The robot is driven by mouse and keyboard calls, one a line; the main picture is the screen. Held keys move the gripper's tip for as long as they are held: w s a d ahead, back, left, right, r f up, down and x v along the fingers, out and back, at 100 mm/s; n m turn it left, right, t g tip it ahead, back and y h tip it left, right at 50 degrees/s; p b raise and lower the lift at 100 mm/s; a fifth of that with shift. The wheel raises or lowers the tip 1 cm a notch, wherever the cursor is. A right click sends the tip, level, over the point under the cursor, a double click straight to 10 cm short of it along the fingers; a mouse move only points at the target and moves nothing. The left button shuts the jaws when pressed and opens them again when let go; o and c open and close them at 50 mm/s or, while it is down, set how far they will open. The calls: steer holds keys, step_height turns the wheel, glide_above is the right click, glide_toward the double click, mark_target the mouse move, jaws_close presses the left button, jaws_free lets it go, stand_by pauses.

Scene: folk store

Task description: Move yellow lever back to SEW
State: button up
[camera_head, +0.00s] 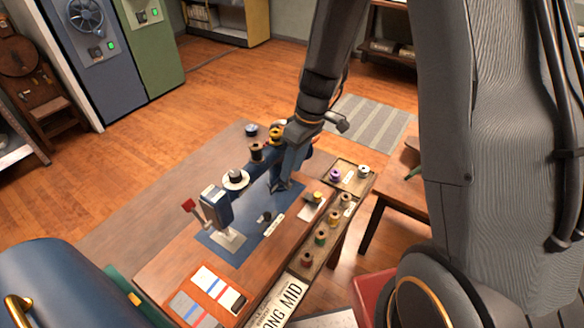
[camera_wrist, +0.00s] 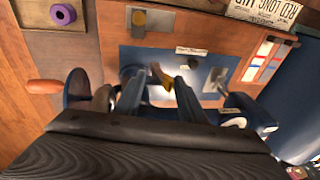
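A dark blue sewing machine (camera_head: 217,205) stands on a blue mat (camera_head: 262,236) on a wooden table. The yellow lever (camera_wrist: 161,76) shows in the wrist view, upper middle, between and just beyond my fingers; contact cannot be told. In the head view my arm hides it. My gripper (camera_wrist: 158,88) is open, its two fingers apart on either side of the lever; it also shows above the machine's far end in the head view (camera_head: 280,184). A small white label (camera_wrist: 191,51) lies on the mat near the lever; its words are unreadable.
An orange handle (camera_wrist: 46,86) and dark wheel (camera_wrist: 76,88) sit close left of my fingers. A red lever (camera_head: 188,205) sticks out at the machine's near end. A wooden tray (camera_head: 307,257) with several spools lines the table's right edge.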

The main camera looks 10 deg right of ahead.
steer(key=shift+w+d+f+b, duration=0.2)
steer(key=shift+w+d+b, duration=0.15)
steer(key=shift+w+d, duration=0.2)
steer(key=shift+w+d+f+b, duration=0.2)
steer(key=shift+w+d+b, duration=0.15)
steer(key=shift+w+d, duration=0.15)
steer(key=shift+a+r, duration=0.15)
steer(key=shift+s+a+r, duration=0.1)
steer(key=shift+a+r, duration=0.05)
steer(key=shift+a, duration=0.05)
stand_by(0.4)
steer(key=p+v, duration=0.5)
steer(key=v, duration=0.2)
steer(key=shift+d+r, duration=0.15)
steer(key=shift+r, duration=0.2)
stand_by(0.4)
